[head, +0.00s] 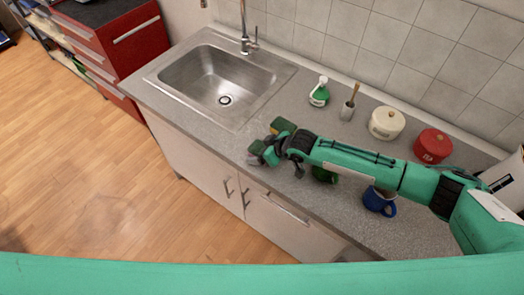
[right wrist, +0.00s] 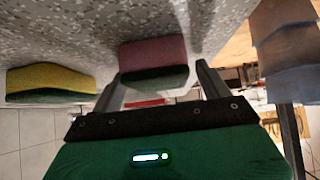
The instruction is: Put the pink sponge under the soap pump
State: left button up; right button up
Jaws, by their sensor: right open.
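The pink sponge (right wrist: 153,54), with a dark lower layer, lies on the speckled counter in the right wrist view. My right gripper (right wrist: 160,72) is open, with one finger on each side of this sponge; I cannot tell whether either touches it. In the head view my right gripper (head: 264,149) is low over the counter's front edge, right of the sink, and I cannot make out the pink sponge there. The soap pump (head: 319,93), green with a white top, stands upright at the back near the tiled wall. My left gripper is not in view.
A yellow-and-green sponge (right wrist: 50,80) lies beside the pink one. A brush in a holder (head: 348,108), a white canister (head: 386,123) and a red canister (head: 432,146) stand along the wall. A blue mug (head: 379,201) is below my arm. The sink (head: 222,78) is at left.

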jog(key=c, duration=1)
jog(key=shift+r, duration=0.1)
jog(key=shift+c, duration=0.2)
